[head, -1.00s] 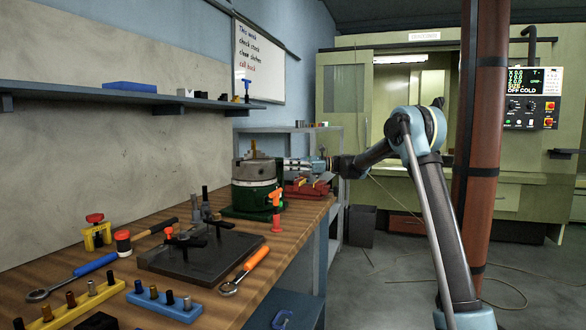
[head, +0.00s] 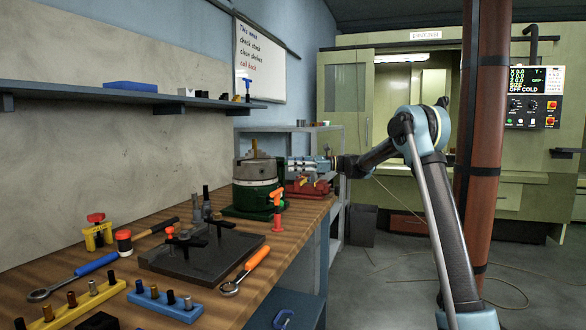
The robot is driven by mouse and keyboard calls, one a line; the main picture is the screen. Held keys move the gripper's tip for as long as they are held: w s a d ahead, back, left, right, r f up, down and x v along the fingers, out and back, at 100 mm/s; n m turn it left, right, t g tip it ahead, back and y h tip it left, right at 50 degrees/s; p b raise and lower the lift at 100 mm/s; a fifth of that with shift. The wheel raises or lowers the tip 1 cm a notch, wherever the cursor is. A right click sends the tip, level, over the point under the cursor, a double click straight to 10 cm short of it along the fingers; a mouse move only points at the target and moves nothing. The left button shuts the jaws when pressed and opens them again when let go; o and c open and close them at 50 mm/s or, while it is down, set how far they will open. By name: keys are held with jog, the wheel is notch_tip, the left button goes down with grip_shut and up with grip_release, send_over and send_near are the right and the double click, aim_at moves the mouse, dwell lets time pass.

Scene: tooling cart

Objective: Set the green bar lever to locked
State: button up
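A dark green base (head: 240,211) carries a grey round chuck (head: 256,168) at the far end of the wooden bench. My gripper (head: 296,168) is just right of the chuck, above a red vise (head: 308,188). It points left and is small in the view. Its fingertips are too unclear to show whether they are open or touching anything.
A dark plate with black clamps (head: 205,256) lies on the near bench. Around it are an orange-handled wrench (head: 246,271), a blue-handled tool (head: 75,276) and blue and yellow peg racks (head: 165,302). A brown column (head: 484,150) stands right of my arm. The wall shelf (head: 110,96) overhangs the bench.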

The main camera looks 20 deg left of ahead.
jog(key=v, duration=1.1)
jog(key=shift+f, duration=0.1)
